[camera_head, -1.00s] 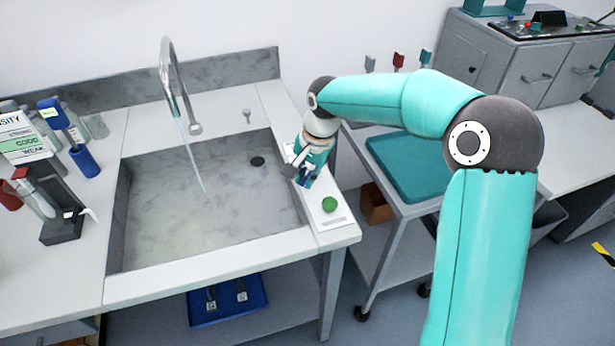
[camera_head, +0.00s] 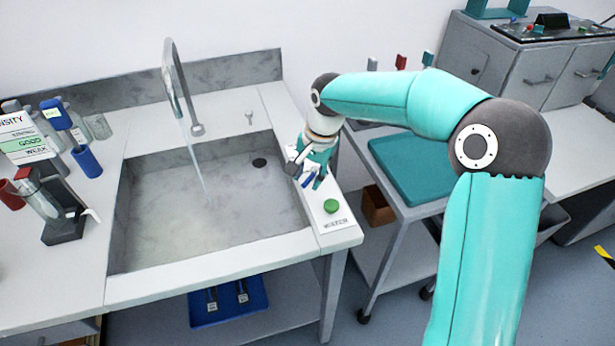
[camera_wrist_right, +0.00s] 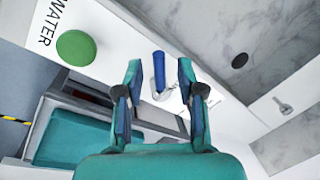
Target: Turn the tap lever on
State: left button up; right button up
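The tap lever has a blue handle (camera_wrist_right: 159,70) on a metal base and stands on the sink's right rim. In the right wrist view it lies between my right gripper's (camera_wrist_right: 160,82) fingers, which are apart with gaps on both sides. In the head view the right gripper (camera_head: 303,166) hides most of the lever; a blue bit shows by its fingers. The curved metal tap (camera_head: 175,80) rises behind the sink (camera_head: 180,215), and a pale water stream (camera_head: 196,163) falls from it. My left gripper is not in view.
A green button (camera_head: 331,206) by a "WATER" label sits on the rim in front of the gripper. Bottles and a dark stand (camera_head: 64,215) are on the left counter. A trolley with a teal mat (camera_head: 415,165) stands right of the sink.

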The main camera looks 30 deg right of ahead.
notch_tip(320, 180, up, 11)
jog(key=s+d, duration=0.1)
jog(key=shift+s+f, duration=0.15)
jog(key=shift+s, duration=0.25)
